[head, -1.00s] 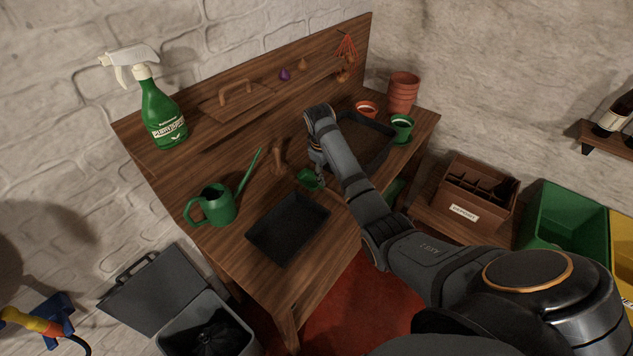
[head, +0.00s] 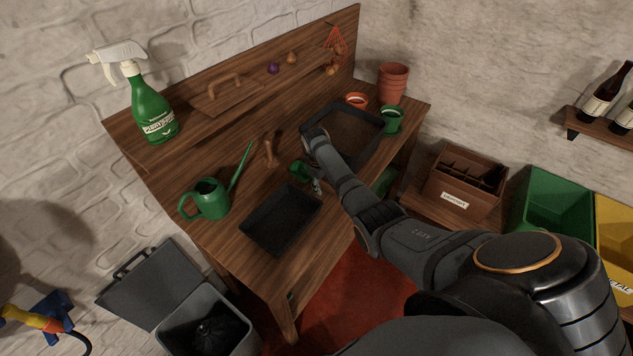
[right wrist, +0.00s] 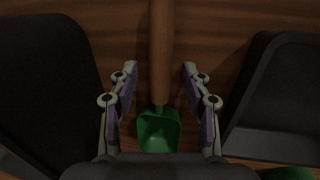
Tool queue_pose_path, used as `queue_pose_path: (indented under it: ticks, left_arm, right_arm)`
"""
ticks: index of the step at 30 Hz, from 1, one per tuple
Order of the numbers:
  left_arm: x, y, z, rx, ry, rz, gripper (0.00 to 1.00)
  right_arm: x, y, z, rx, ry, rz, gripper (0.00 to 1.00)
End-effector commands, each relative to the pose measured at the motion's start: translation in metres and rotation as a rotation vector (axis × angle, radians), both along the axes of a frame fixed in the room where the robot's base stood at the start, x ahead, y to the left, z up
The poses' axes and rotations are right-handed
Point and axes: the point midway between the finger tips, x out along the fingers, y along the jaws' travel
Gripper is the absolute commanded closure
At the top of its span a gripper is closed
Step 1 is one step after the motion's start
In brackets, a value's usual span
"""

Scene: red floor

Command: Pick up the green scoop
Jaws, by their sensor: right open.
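The green scoop (head: 298,169) lies on the wooden workbench between two black trays, partly hidden by my right arm in the head view. Its wooden handle (head: 270,152) points toward the bench's backboard. In the right wrist view, the green scoop head (right wrist: 159,131) is low in the middle, and the wooden handle (right wrist: 161,50) runs up from it. My right gripper (right wrist: 160,68) is open, with one finger on each side of the handle and a gap on both sides. It also shows in the head view (head: 316,186). My left gripper is not in view.
An empty black tray (head: 247,227) is at the front of the workbench (head: 190,165). Another black tray (head: 378,128) is farther right, near green and terracotta pots (head: 393,84). A green watering can (head: 208,199) stands left, with a spray bottle (head: 152,110) behind.

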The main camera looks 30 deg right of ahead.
Motion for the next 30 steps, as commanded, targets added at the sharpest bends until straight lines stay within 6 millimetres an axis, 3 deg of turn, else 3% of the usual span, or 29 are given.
queue_pose_path:
  ticks: [5, 15, 30]
  left_arm:
    - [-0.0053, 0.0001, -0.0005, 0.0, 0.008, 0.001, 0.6]
    - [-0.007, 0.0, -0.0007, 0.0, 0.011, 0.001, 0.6]
    - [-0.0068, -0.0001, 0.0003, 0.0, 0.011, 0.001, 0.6]
  right_arm:
    - [0.0003, 0.0001, 0.0003, 0.0, -0.001, 0.0, 0.53]
    - [0.0002, 0.0, 0.0005, 0.0, 0.0, 0.0, 0.99]
    - [0.0009, -0.0005, 0.0086, -0.002, -0.002, 0.0, 1.0]
